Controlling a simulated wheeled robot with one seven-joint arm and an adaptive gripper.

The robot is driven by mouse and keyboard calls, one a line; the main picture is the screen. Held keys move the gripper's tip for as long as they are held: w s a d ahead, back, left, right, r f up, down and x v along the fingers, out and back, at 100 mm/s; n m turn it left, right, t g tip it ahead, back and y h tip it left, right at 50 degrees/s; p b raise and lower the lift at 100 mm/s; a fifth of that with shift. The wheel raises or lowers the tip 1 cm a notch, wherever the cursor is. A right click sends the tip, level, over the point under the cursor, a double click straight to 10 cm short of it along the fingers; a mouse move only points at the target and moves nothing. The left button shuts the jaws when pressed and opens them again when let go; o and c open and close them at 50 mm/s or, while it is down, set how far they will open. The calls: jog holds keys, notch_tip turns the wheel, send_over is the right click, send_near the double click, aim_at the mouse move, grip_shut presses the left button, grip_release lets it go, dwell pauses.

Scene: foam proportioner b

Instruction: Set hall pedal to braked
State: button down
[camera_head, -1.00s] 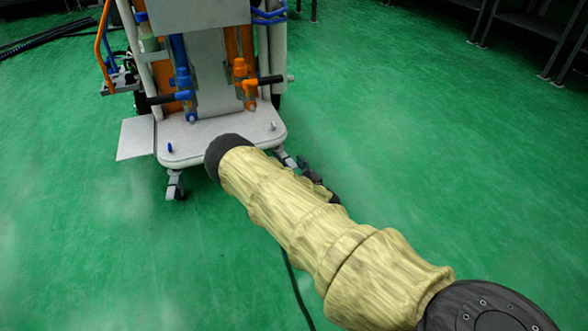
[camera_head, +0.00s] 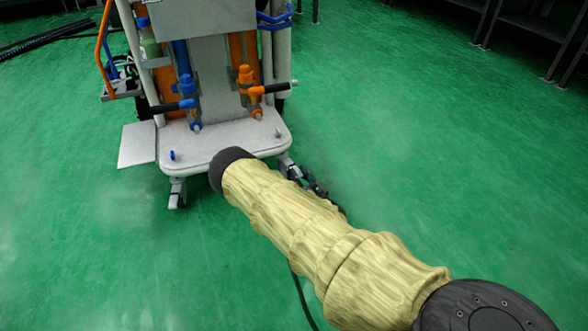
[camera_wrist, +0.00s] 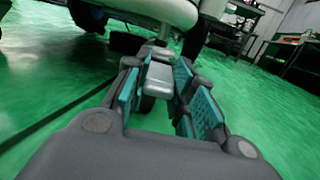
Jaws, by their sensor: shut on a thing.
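The hall pedal (camera_wrist: 158,78) is a small grey block on a caster under the cart's base, in the middle of the wrist view. My gripper (camera_wrist: 158,92) has its teal-padded fingers on either side of the pedal and is shut on it. In the head view my gripper (camera_head: 312,182) is at the cart's front right corner, partly hidden behind my sleeved arm. The caster there (camera_head: 286,164) shows only in part. The pedal's tilt cannot be told clearly.
The white cart (camera_head: 225,138) carries blue and orange valves with black handles above its base. Another caster (camera_head: 177,190) stands at its front left. A dark cable (camera_head: 302,300) lies on the green floor. The floor to the right is clear up to the shelving (camera_head: 525,22).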

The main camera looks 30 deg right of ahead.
jog(key=shift+f+t+b, duration=0.4)
jog(key=shift+f, duration=0.05)
jog(key=c, duration=1.2)
grip_release()
jog(key=shift+o, duration=0.2)
jog(key=shift+s, duration=0.15)
jog(key=shift+s, duration=0.25)
jog(key=s, duration=1.2)
jog(key=shift+s+a+f, duration=0.15)
jog(key=shift+s+f, duration=0.1)
jog(key=shift+f, duration=0.1)
jog(key=shift+s, duration=0.85)
